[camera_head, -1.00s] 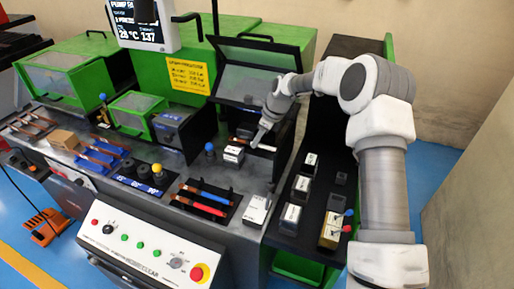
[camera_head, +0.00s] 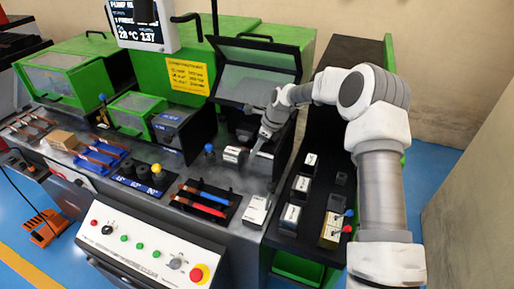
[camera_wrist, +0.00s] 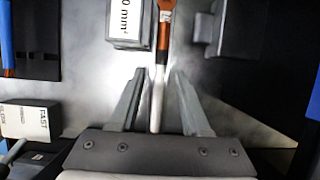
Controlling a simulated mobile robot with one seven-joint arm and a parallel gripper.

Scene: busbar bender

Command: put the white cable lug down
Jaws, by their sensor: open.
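The white cable lug (camera_wrist: 157,98) has a white sleeve and a copper-coloured end pointing up the picture in the wrist view. It lies lengthwise between the two fingers of my gripper (camera_wrist: 158,85). The fingers are open, with a gap on each side of the sleeve. The lug appears to lie on the grey bench top, but its contact is hard to judge. In the head view my gripper (camera_head: 256,148) is low over the bench, right of a small white-labelled box, and the lug is too small to make out there.
A labelled box (camera_wrist: 130,22) stands close left of the lug's copper end. A dark block (camera_wrist: 214,30) stands to the right. In the head view, a raised clear cover (camera_head: 255,75) is behind my gripper, and a black shelf with labelled boxes (camera_head: 291,215) is at right.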

